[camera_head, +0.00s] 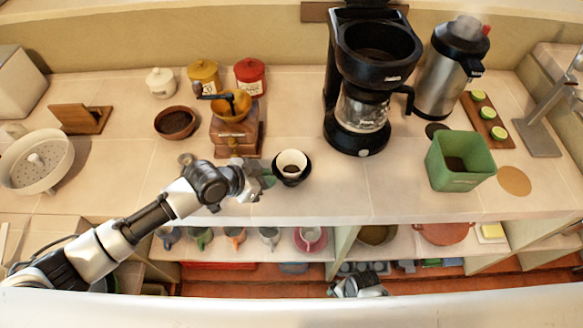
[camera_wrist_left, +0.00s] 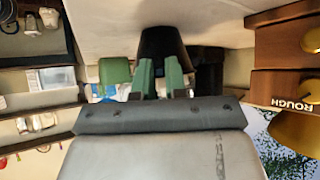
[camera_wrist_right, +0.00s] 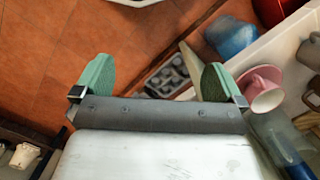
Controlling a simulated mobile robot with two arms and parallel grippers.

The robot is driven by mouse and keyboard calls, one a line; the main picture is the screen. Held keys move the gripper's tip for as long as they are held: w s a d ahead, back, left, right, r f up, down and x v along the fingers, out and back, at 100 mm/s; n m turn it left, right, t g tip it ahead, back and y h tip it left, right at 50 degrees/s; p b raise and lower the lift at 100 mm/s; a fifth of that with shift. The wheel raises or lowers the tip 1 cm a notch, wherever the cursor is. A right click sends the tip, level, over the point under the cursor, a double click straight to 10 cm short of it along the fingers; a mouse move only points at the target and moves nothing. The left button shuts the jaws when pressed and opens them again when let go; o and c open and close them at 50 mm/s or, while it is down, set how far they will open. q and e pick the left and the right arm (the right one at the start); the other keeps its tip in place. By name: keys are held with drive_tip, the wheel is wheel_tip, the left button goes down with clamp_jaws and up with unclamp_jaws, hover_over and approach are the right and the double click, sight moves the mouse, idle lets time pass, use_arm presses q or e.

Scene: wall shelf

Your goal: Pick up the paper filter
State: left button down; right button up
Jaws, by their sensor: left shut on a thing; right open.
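The white paper filter (camera_head: 291,159) sits inside a small black cup (camera_head: 291,179) on the counter, with dark coffee grounds in it. My left gripper (camera_head: 268,177) is at the left side of the black cup. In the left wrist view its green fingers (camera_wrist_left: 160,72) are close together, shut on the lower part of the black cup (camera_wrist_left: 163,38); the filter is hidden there. My right gripper (camera_head: 360,285) is low, in front of the shelf under the counter. In the right wrist view it is open and empty (camera_wrist_right: 156,82).
A wooden coffee grinder (camera_head: 235,135) stands just behind and left of the cup. The black coffee maker (camera_head: 362,85) is behind right, and a green container (camera_head: 460,160) is farther right. Cups, including a pink one (camera_head: 310,238), fill the lower shelf.

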drive_tip(key=w+a+r+m+g, duration=0.1)
drive_tip(key=w+a+r+m, duration=0.25)
drive_tip(key=r, duration=0.25)
drive_tip(key=w+a+r+m+g, duration=0.2)
drive_tip(key=a+r+m, duration=0.1)
drive_tip(key=r+m, duration=0.15)
wheel_tip(320, 180, up, 35)
drive_tip(key=n+t+y, duration=0.2)
drive_tip(key=n+y, duration=0.1)
drive_tip(key=n, duration=0.1)
hover_over(294, 157)
drive_tip(key=s+d, duration=0.2)
drive_tip(key=d, duration=0.2)
drive_tip(key=shift+t, duration=0.3)
drive_tip(key=x, duration=0.7)
drive_tip(key=w+x, duration=0.1)
drive_tip(key=x, duration=0.3)
drive_tip(key=shift+d+f, duration=0.1)
drive_tip(key=shift+f, duration=0.3)
